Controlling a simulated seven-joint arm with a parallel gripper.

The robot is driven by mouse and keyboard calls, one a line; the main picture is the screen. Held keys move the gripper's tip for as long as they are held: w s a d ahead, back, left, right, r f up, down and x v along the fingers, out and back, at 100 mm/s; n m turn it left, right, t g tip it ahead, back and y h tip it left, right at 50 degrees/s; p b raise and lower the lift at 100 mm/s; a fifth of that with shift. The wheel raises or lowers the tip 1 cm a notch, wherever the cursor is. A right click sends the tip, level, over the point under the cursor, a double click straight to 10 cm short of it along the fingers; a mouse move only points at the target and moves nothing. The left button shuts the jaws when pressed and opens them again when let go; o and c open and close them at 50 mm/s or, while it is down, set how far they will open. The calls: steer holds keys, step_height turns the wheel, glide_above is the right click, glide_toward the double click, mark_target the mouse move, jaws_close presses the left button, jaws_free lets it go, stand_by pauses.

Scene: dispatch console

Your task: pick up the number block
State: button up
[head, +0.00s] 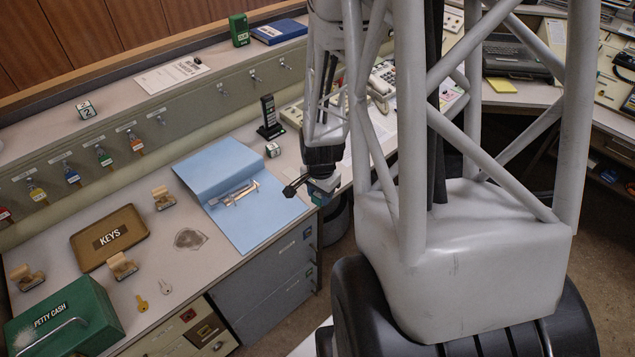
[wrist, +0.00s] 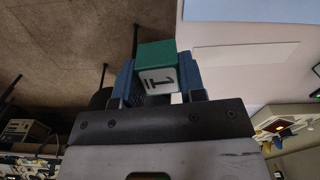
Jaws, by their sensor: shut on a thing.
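My gripper (head: 322,192) hangs just off the right edge of the desk, beyond the blue folder. In the wrist view its two blue fingers (wrist: 157,82) are shut on a number block (wrist: 156,52) with a green side and a white face marked 1. The block sits between the fingertips, clear of any surface as far as I can see. Another number block (head: 86,109), marked with a 2, sits on the ledge at the left. A further small white block (head: 273,150) sits on the desk near the handset; its number is too small to read.
A blue folder (head: 215,172) with a metal clip lies on the desk. A black handset (head: 269,117) stands upright behind it. A keys box (head: 109,237) and a green petty cash box (head: 62,322) are at the left. Floor shows beyond the desk edge.

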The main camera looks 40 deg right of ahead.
steer(key=shift+s+a+r, duration=0.1)
steer(key=shift+s+a, duration=0.35)
steer(key=shift+s, duration=0.25)
steer(key=shift+s+a+r, duration=0.1)
steer(key=shift+s+a, duration=0.3)
steer(key=shift+s, duration=0.25)
steer(key=shift+w, duration=0.15)
steer(key=shift+w+r, duration=0.1)
steer(key=shift+w, duration=0.2)
steer(key=w+a+r+n, duration=0.2)
steer(key=w+a+r, duration=0.3)
steer(key=w, duration=0.5)
steer(key=w+a+r+n, duration=0.25)
steer(key=w+a, duration=0.35)
steer(key=w, duration=0.3)
steer(key=w+a+r+n, duration=0.2)
steer(key=w+a+r, duration=0.3)
steer(key=w, duration=0.5)
steer(key=w+a+r+n, duration=0.1)
steer(key=w+a+r, duration=0.3)
steer(key=a, duration=0.7)
steer(key=w+a+r+n, duration=0.2)
steer(key=w+a+r, duration=0.2)
steer(key=a, duration=0.7)
steer(key=w+a+r+n, duration=0.2)
steer(key=w+a+r, duration=0.2)
steer(key=a, duration=0.8)
steer(key=shift+w+r, duration=0.25)
steer(key=shift+w, duration=0.15)
